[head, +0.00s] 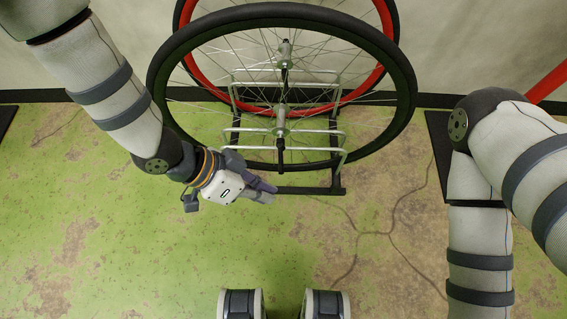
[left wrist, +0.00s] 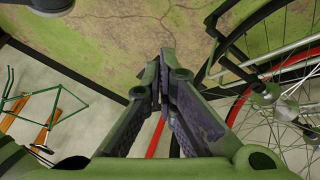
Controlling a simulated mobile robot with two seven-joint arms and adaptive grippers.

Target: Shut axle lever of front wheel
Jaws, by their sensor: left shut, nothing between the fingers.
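Two spoked wheels stand upright in a metal rack (head: 336,188) in the head view. The nearer wheel (head: 404,105) has a black tyre, and the farther wheel (head: 388,12) has a red rim. I cannot tell which is the front wheel. A dark axle lever (head: 280,152) hangs down from the nearer hub (head: 280,128). My left gripper (head: 268,192) is shut and empty, below and left of this lever and apart from it. In the left wrist view its fingers (left wrist: 163,75) are together, with a wheel hub (left wrist: 286,108) to their right. My right gripper is out of view.
A green bicycle frame (left wrist: 62,92) shows at the left of the left wrist view. The green, worn floor (head: 200,265) is clear in front of the rack. A pale wall (head: 440,50) stands behind the wheels.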

